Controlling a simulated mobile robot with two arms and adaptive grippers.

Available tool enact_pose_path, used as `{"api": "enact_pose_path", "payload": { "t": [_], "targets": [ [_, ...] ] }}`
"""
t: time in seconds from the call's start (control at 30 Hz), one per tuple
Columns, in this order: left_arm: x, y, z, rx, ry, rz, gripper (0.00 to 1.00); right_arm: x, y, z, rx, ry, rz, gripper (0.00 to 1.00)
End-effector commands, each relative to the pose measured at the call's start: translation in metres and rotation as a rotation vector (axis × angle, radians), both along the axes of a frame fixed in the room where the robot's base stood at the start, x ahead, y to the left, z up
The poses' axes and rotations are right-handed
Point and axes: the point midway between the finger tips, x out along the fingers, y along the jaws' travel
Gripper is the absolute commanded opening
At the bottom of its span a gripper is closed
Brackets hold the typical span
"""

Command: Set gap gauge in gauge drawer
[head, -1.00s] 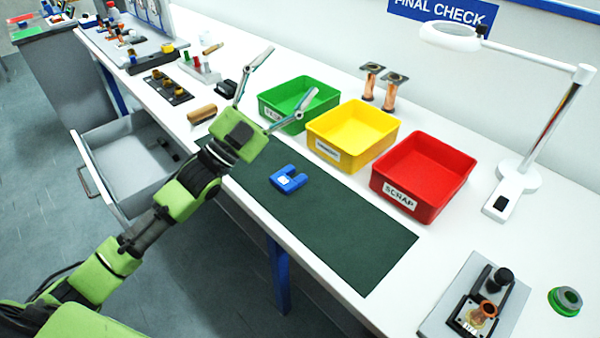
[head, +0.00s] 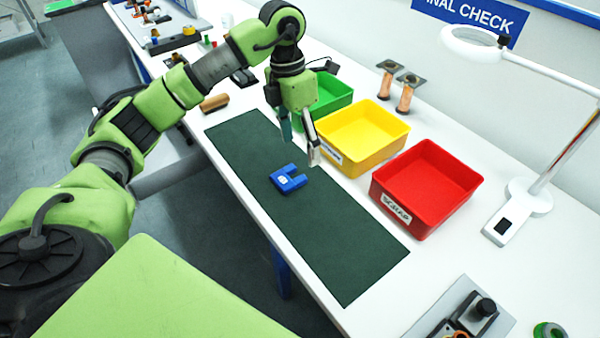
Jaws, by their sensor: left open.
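The blue gap gauge (head: 289,180), a U-shaped block with a small white label, lies flat on the dark green mat (head: 340,245). My left gripper (head: 301,150) points down with its fingers apart and empty. It is above the mat, just beyond the gauge and a little to its right in the picture, apart from it. The open gauge drawer (head: 165,178) below the bench's left edge is mostly hidden behind my left arm; only a grey part of it shows. My right gripper is not in view.
Green (head: 334,92), yellow (head: 362,135) and red (head: 428,187) bins stand along the mat's far side, close to my left gripper. A white lamp (head: 520,205) stands at the right. A brown cylinder (head: 214,103) lies near the mat's far left end. The mat's near part is clear.

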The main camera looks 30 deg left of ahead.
Motion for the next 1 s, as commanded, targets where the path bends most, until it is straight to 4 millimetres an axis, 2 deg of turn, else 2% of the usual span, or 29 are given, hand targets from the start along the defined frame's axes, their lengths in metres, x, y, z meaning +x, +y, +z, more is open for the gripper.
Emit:
{"api": "enact_pose_path", "payload": {
  "t": [0.03,0.1,0.2,0.6,0.77,0.87,1.0],
  "targets": [
    [0.003,0.015,0.006,0.059,-0.006,0.029,0.68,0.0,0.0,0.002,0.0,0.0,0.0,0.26],
    [0.004,0.03,0.009,0.117,-0.008,0.061,0.68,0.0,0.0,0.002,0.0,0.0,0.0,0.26],
    [0.004,0.039,0.005,0.151,-0.005,0.078,0.68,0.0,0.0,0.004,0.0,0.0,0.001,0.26],
    [0.004,0.038,-0.065,0.147,-0.005,0.077,0.68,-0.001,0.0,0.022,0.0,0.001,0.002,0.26],
    [0.005,0.038,-0.076,0.147,-0.007,0.076,0.68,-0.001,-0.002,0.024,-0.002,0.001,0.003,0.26],
    [0.006,0.039,-0.084,0.145,-0.005,0.076,0.68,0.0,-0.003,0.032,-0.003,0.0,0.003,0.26],
    [0.008,0.039,-0.104,0.145,-0.003,0.076,0.68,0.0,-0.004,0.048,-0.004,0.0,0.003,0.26]
  ]
}}
